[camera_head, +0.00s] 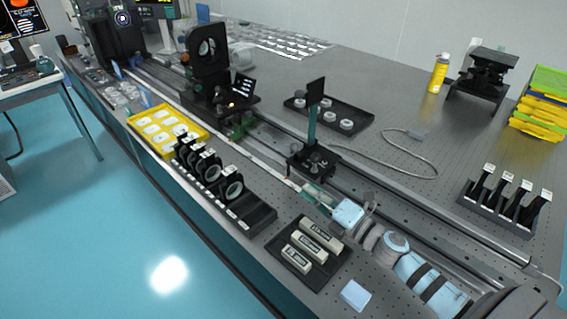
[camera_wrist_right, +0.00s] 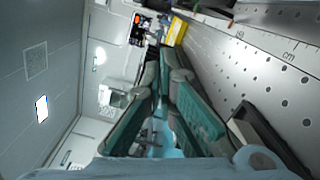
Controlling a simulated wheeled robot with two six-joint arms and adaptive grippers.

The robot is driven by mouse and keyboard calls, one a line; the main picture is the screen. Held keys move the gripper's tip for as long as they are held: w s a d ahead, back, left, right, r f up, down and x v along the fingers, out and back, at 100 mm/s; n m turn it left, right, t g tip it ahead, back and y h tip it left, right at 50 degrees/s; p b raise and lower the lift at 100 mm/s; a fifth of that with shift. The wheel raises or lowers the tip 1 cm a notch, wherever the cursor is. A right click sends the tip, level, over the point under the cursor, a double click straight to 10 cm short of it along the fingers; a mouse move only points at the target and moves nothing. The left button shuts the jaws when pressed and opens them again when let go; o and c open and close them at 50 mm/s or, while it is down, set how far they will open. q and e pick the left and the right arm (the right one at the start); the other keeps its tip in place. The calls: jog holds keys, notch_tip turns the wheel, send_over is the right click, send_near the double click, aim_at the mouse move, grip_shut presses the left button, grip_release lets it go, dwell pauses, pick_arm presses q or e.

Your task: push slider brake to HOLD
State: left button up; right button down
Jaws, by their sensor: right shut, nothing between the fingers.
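A black slider carriage (camera_head: 315,160) sits on the long rail and carries a teal post with a dark square plate (camera_head: 316,92) on top. Its brake lever and any HOLD marking are too small to tell. My right gripper (camera_head: 302,187) is low over the rail strip, just in front of the carriage on its near side; I cannot tell whether it touches. Its teal fingers, also in the right wrist view (camera_wrist_right: 164,68), are shut with nothing between them. The carriage is not clear in the wrist view. My left gripper is not in view.
A black tray with labelled blocks (camera_head: 273,251) and a rack of round optics (camera_head: 248,212) lie along the near edge. A yellow tray (camera_head: 144,118) is farther left. A larger optic mount (camera_head: 210,75) stands up the rail. A grey cable (camera_head: 430,168) lies behind the rail.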

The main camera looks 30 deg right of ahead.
aim_at(296, 150)
jog(key=shift+w+f, duration=0.1)
jog(key=shift+f, duration=0.15)
jog(key=w+r+p, duration=0.1)
jog(key=w+p, duration=0.1)
jog(key=w, duration=0.9)
jog(key=shift+w+d+r+p, duration=0.15)
jog(key=shift+d+r+p, duration=0.1)
jog(key=shift+d+p, duration=0.05)
